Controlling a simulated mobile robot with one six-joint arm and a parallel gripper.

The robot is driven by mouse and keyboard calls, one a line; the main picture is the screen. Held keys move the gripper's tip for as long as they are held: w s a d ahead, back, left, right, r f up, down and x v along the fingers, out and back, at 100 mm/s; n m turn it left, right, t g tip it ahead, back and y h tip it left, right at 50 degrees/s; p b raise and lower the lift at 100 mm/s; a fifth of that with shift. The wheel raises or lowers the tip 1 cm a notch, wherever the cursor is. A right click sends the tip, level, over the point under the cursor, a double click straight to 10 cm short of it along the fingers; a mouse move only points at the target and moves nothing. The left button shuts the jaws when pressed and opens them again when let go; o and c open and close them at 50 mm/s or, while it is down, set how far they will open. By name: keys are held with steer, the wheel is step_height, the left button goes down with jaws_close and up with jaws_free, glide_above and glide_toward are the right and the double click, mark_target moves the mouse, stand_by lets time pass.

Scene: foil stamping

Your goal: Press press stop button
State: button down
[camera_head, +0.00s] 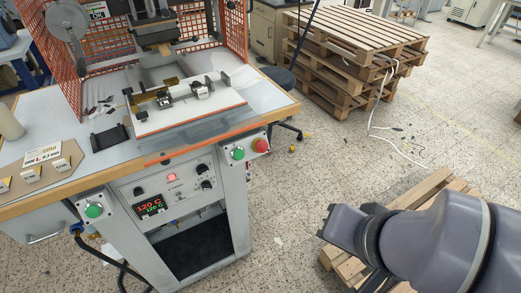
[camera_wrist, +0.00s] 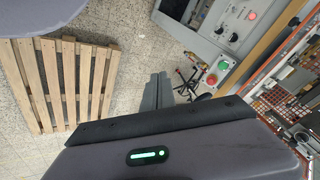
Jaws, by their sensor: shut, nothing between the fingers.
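The press stop button is a red mushroom button (camera_head: 260,145) at the right end of the press's front panel. It sits beside a green button (camera_head: 238,153) on the same box. In the wrist view the red button (camera_wrist: 211,79) and green button (camera_wrist: 223,66) are small and some way off, right of my gripper (camera_wrist: 160,77). My gripper is shut and empty, its narrow grey fingers pointing away from the camera. In the head view my arm reaches in from the lower right, well apart from the button; the fingers cannot be made out there.
The press bench (camera_head: 280,97) carries a white plate with a fixture, and an orange mesh guard (camera_head: 58,70). Another green button (camera_head: 94,211) is at the panel's left. Stacked pallets (camera_head: 345,60) stand behind; another pallet (camera_wrist: 60,85) lies on the floor. Floor between arm and press is clear.

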steer(key=w+a+r+m+y+p, duration=0.2)
steer(key=w+a+m+y+p, duration=0.6)
steer(key=w+a+m, duration=0.4)
steer(key=w+d+f+m+t+h+p, duration=0.2)
steer(key=w+d+f+m+t, duration=0.2)
steer(key=m, duration=0.8)
steer(key=w+d+f, duration=0.2)
steer(key=w+d, duration=0.2)
steer(key=w, duration=0.1)
steer(key=shift+f+p, duration=0.25)
steer(key=shift+p, duration=0.15)
steer(key=shift+w, duration=0.1)
steer(key=b, duration=0.4)
glide_toward(264, 147)
steer(key=x, duration=0.6)
steer(key=shift+w+a+f, duration=0.15)
steer(key=shift+w+a, duration=0.1)
steer(key=shift+a, duration=0.1)
